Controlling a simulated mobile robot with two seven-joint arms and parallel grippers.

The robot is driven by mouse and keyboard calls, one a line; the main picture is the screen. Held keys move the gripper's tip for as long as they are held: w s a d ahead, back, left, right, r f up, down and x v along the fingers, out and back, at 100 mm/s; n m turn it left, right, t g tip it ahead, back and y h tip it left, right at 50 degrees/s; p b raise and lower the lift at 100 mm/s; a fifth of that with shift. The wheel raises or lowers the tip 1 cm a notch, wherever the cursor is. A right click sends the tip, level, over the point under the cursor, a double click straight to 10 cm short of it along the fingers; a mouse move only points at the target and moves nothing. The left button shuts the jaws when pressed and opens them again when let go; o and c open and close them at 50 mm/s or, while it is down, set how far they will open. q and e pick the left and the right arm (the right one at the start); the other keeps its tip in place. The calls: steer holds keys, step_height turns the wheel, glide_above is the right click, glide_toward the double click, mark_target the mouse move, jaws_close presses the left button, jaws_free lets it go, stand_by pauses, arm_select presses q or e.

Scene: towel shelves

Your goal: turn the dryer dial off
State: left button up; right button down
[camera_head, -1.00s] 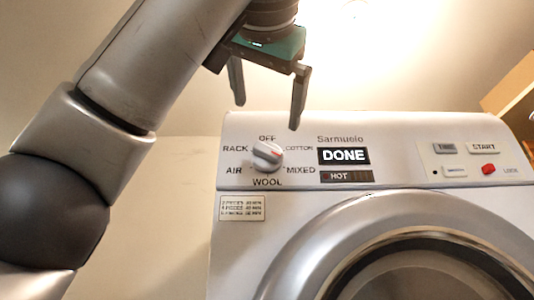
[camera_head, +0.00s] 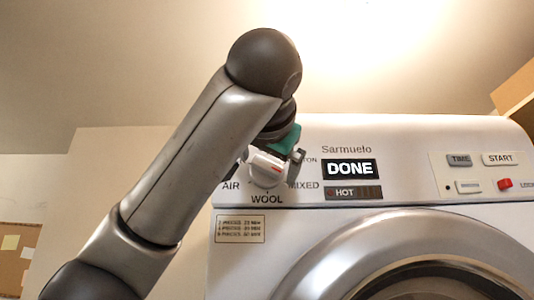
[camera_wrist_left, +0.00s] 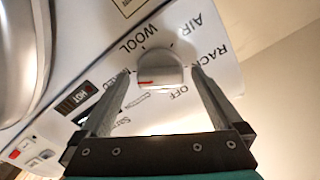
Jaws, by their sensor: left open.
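The dryer dial (camera_head: 267,173) is a white knob on the dryer's front panel, with labels OFF, COTTON, MIXED, WOOL, AIR and RACK around it. In the left wrist view the dial (camera_wrist_left: 160,69) has a red mark at its lower left, on the COTTON side rather than straight at OFF. My left gripper (camera_head: 269,166) is open in front of the dial. In the left wrist view its fingers (camera_wrist_left: 162,74) stand one on each side of the knob with gaps. My arm hides OFF and RACK in the head view. My right gripper is not in view.
The dryer's display (camera_head: 350,169) reads DONE, with HOT below. To its right are the START button (camera_head: 501,159) and a red switch (camera_head: 505,184). The round door (camera_head: 350,245) bulges below the panel. A cork board (camera_head: 18,258) hangs at far left.

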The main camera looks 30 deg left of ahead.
arm_select(q)
steer(key=shift+c, duration=0.2)
steer(key=shift+w, duration=0.1)
steer(key=c, duration=1.2)
